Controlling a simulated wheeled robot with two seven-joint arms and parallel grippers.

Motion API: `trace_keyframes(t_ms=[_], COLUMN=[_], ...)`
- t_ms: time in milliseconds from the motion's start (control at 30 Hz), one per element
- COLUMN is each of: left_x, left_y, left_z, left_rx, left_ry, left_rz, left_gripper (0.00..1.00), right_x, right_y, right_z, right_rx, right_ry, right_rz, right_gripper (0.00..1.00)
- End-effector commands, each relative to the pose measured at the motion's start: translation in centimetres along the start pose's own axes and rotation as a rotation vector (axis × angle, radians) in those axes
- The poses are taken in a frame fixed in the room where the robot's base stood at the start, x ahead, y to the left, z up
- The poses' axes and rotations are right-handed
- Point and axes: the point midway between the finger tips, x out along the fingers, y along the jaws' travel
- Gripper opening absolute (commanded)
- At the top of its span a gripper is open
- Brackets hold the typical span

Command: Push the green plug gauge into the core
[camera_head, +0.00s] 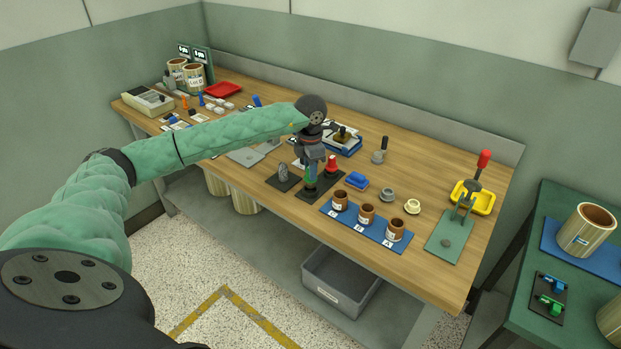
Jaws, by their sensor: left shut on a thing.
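My left gripper (312,165) points straight down over the front middle of the bench. It is shut on the green plug gauge (310,180), of which only a small green part shows below the fingers. The gauge is upright, at or just above a dark plate (325,186). A small dark brown piece shows at its lower end, too small to tell whether it is a core around the gauge. Three brown cores (367,213) stand upright in a row on a blue mat (343,218) to the right. My right gripper is not in view.
A red gauge (332,164) stands close right of my gripper, and a grey speckled piece (283,173) stands close left. A blue block (357,180) and small cups (387,194) lie to the right. A yellow tray (486,201) is farther right.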

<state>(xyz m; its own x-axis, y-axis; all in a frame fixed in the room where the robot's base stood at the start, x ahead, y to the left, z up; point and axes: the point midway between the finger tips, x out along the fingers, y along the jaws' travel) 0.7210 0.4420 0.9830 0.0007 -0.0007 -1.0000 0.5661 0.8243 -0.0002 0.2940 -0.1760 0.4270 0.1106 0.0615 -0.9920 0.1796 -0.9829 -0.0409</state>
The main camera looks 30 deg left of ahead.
Motion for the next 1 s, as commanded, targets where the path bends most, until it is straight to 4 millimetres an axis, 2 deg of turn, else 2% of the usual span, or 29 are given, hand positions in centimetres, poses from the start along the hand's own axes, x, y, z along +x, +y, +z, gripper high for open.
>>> trace_keyframes(t_ms=[433,733,767,867,1000], left_x=[-1.9,-2.1,-2.1,-2.1,-2.1], left_y=[0.0,0.0,0.0,0.0,0.0], left_z=[0.0,0.0,0.0,0.0,0.0], left_rx=[0.000,0.000,0.000,0.000,0.000], left_ry=[0.000,0.000,0.000,0.000,0.000], left_rz=[0.000,0.000,0.000,0.000,0.000], left_gripper=[0.00,0.00,0.20,0.02,0.02], right_x=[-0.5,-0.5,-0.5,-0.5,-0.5], right_y=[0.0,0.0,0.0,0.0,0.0], right_z=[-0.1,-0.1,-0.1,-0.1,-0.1], right_rx=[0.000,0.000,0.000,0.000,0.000], right_ry=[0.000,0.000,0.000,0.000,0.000], right_rz=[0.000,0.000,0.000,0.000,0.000], right_gripper=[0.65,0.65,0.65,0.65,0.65])
